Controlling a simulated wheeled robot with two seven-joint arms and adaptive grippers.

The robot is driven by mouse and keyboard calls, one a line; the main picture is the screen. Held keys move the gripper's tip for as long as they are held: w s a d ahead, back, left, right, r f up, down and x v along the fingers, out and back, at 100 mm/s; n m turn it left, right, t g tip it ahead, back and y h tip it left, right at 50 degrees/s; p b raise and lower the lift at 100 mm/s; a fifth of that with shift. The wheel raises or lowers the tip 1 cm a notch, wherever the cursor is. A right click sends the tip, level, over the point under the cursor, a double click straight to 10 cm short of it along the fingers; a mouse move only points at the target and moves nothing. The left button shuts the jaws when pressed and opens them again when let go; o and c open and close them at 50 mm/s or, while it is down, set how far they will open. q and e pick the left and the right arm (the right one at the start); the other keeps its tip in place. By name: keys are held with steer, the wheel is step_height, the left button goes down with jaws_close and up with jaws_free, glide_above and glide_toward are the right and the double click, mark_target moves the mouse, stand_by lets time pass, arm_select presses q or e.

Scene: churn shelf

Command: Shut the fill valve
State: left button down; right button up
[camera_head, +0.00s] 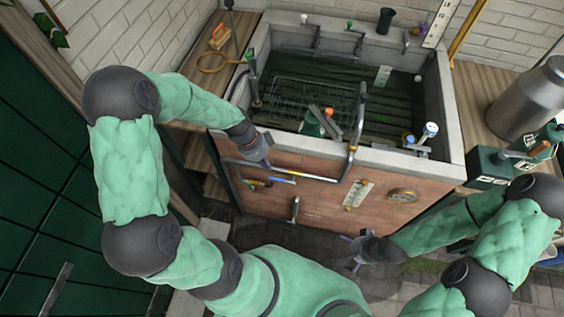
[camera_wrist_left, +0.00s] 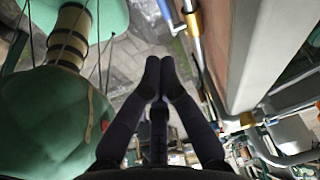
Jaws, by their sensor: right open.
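A pipe (camera_head: 300,174) runs along the brick front of the trough. A small fitting with a blue-and-silver bar (camera_head: 281,180) sits by its left part; I cannot tell for sure that it is the fill valve. My left gripper (camera_head: 266,164) is just above that bar, near the pipe, without clear contact. In the left wrist view its fingertips (camera_wrist_left: 161,66) meet with nothing seen between them. Beyond them there, a pipe with a brass-coloured collar (camera_wrist_left: 194,22) runs near the trough wall. My right gripper (camera_head: 352,252) is open and empty, low in front of the trough.
The trough (camera_head: 446,112) holds dark water, a wire rack (camera_head: 300,98) and an orange-topped item (camera_head: 329,112). A metal churn (camera_head: 530,100) stands on the right wooden bench. A plate with a brass fitting (camera_head: 357,195) and a round brass gauge (camera_head: 403,195) are on the brick front.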

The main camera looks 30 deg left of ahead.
arm_select(q)
steer(key=shift+w+a+r+m, duration=0.25)
steer(key=shift+w+r+m, duration=0.1)
steer(key=shift+r, duration=0.25)
steer(key=b, duration=0.3)
glide_above(275, 178)
steer(key=f, duration=1.2)
steer(key=shift+s+d, duration=0.2)
steer(key=shift+s, duration=0.05)
steer(key=shift+w+f, duration=0.2)
steer(key=shift+f, duration=0.6)
